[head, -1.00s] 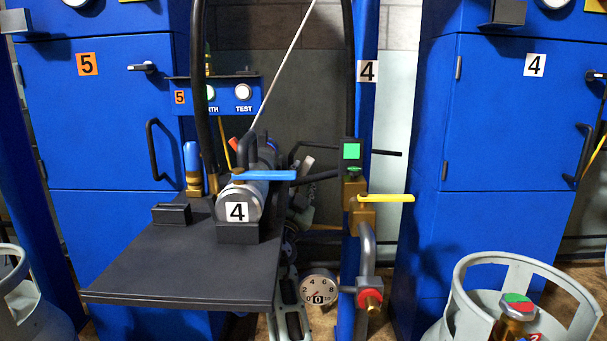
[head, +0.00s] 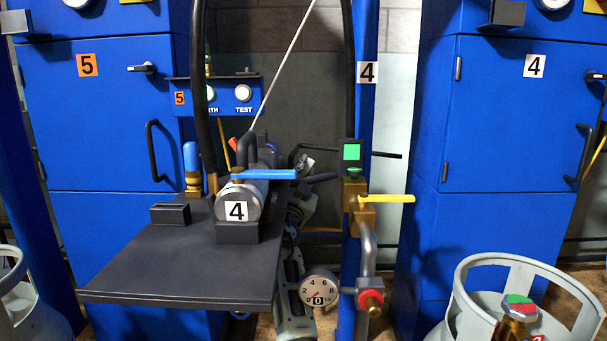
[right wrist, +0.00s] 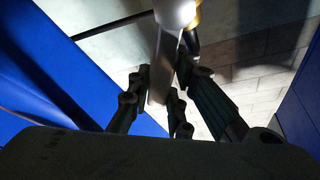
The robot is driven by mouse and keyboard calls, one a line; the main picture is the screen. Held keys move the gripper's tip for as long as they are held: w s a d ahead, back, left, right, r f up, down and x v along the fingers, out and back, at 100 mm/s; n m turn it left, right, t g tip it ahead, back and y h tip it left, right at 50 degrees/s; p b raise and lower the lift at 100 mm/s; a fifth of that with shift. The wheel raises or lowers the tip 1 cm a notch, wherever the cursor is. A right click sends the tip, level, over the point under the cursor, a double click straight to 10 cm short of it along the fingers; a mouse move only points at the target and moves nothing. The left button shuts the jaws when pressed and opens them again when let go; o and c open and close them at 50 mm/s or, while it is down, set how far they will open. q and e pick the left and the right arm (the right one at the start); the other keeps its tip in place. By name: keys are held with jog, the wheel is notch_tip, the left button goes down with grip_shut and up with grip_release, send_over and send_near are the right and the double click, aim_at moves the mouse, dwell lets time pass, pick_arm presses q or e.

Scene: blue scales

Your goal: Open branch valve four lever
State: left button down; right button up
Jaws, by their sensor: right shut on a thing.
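A yellow lever (head: 387,198) points right from a brass valve (head: 361,212) on the blue post marked 4 (head: 367,73). A blue lever (head: 265,174) lies level over the silver cylinder marked 4 (head: 255,196) on the dark shelf. My right gripper (head: 304,163) is small and partly hidden between the cylinder and the post, close to the blue lever's tip. I cannot tell which part the bar belongs to. My left gripper is not in view.
The dark shelf (head: 180,265) juts out at left front. A dial gauge (head: 318,287) and red knob (head: 371,302) sit low by the post. A grey gas bottle (head: 470,290) stands at front right. Blue cabinets (head: 500,130) flank the gap. Black hoses hang nearby.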

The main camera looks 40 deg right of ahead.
grip_shut()
jog(key=shift+w+a+r+n+t+b, duration=0.2)
jog(key=shift+n+t+b, duration=0.1)
jog(key=shift+n, duration=0.2)
jog(key=shift+w+a+r+n+t+b, duration=0.1)
jog(key=shift+a+n+t+b, duration=0.15)
jog(key=shift+n, duration=0.25)
jog(key=o, duration=0.8)
grip_release()
jog(key=shift+d, duration=0.1)
jog(key=v, duration=1.2)
jog(key=shift+s+r, duration=0.1)
jog(key=shift+s, duration=0.05)
